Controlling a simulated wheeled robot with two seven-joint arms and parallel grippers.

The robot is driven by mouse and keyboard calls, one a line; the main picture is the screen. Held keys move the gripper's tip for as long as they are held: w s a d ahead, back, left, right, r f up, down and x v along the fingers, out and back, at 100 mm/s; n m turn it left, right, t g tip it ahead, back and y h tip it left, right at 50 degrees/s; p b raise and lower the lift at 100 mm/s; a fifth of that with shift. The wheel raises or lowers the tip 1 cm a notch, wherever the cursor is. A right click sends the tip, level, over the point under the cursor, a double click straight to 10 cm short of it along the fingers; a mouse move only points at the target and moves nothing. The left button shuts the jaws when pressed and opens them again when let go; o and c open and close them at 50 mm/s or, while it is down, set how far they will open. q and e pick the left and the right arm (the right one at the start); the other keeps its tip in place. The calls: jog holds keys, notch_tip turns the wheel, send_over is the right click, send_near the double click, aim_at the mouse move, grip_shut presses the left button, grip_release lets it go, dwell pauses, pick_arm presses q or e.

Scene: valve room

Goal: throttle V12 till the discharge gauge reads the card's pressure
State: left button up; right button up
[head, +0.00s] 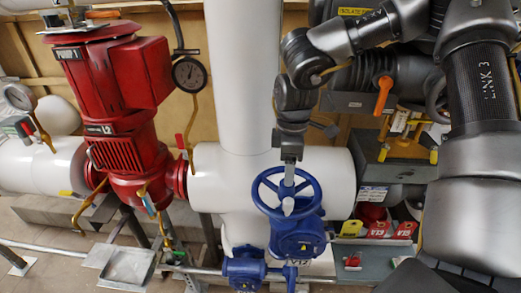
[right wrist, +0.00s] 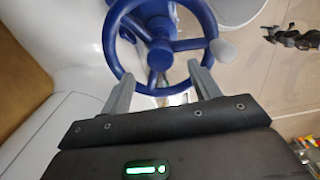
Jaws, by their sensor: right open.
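The blue handwheel (head: 257,187) tops a blue valve (head: 298,238) on the white pipe, at the middle bottom of the head view. My right gripper (head: 288,203) reaches down from above over the wheel. In the right wrist view the gripper (right wrist: 164,69) is open, its two fingers apart at the near rim of the handwheel (right wrist: 160,55). I cannot tell whether they touch it. A round dial gauge (head: 189,74) stands beside the red pump; its reading is too small to tell. I cannot identify the pressure card. My left gripper is out of view.
The red pump (head: 118,95) stands left, with another gauge (head: 19,97) at the far left. A thick white vertical pipe (head: 237,75) rises behind my gripper. A grey box (head: 393,160) with an orange-handled part (head: 383,94) above it is at right. Red and yellow-green items (head: 376,228) lie below.

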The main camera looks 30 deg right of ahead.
dwell(0.3)
jog(key=shift+f+n+b, duration=0.2)
jog(key=shift+n+b, duration=0.6)
jog(key=shift+n, duration=0.2)
jog(key=shift+n+b, duration=0.35)
jog(key=shift+n, duration=0.45)
jog(key=n+b, duration=0.1)
jog(key=n, duration=0.2)
jog(key=shift+r, duration=0.1)
jog(key=shift+r+n, duration=0.1)
jog(key=shift+n, duration=1.2)
jog(key=shift+n+b, duration=0.4)
jog(key=shift+n, duration=0.4)
jog(key=n, duration=0.5)
